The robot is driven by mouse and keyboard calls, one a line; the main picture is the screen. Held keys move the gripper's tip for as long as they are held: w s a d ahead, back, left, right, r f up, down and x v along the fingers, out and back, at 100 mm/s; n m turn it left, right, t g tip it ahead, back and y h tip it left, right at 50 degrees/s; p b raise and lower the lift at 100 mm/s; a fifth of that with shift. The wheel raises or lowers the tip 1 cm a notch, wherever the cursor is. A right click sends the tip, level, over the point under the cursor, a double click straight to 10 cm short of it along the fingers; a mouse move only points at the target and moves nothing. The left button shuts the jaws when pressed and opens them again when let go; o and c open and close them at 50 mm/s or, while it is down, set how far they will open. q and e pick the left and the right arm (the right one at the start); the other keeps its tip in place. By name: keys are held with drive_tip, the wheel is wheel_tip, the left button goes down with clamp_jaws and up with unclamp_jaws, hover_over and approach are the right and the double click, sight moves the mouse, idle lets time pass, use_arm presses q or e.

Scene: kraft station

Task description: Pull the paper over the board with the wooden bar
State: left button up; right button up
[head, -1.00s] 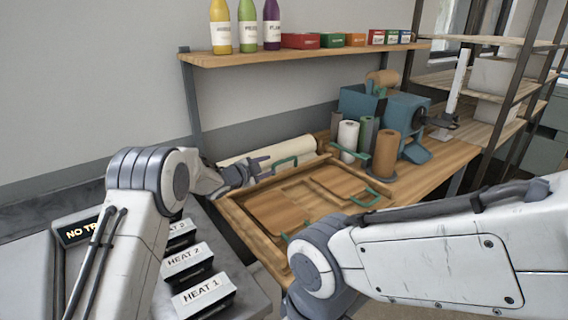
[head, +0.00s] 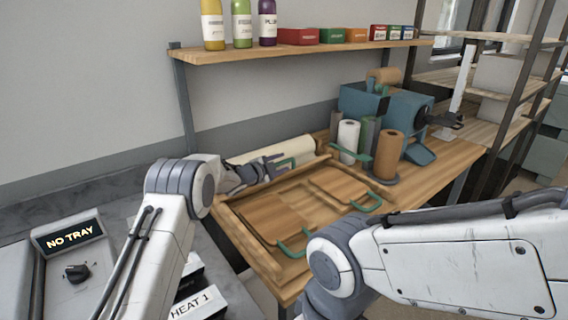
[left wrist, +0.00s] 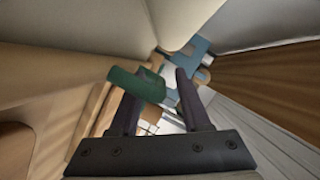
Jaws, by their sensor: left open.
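A cream paper roll (head: 262,154) lies along the back of the wooden station. A green handle (head: 288,162) stands in front of it, which looks like the handle of the wooden bar; the bar itself is mostly hidden by my gripper. My left gripper (head: 272,170) is open at this handle. In the left wrist view the green handle (left wrist: 138,84) overlaps the left finger of my gripper (left wrist: 158,88); I cannot tell if they touch. Two wooden boards, one on the left (head: 262,212) and one on the right (head: 338,184), lie flat with green handles. My right gripper is out of view.
Upright rolls, one white (head: 348,138) and one brown (head: 388,152), stand right of the station beside a blue machine (head: 408,110). A shelf (head: 300,50) with bottles and boxes hangs above. A heater panel (head: 75,245) is at front left.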

use_arm(q)
drive_tip(key=shift+d, duration=0.15)
clamp_jaws()
drive_tip(key=shift+f, duration=0.1)
idle(1.2)
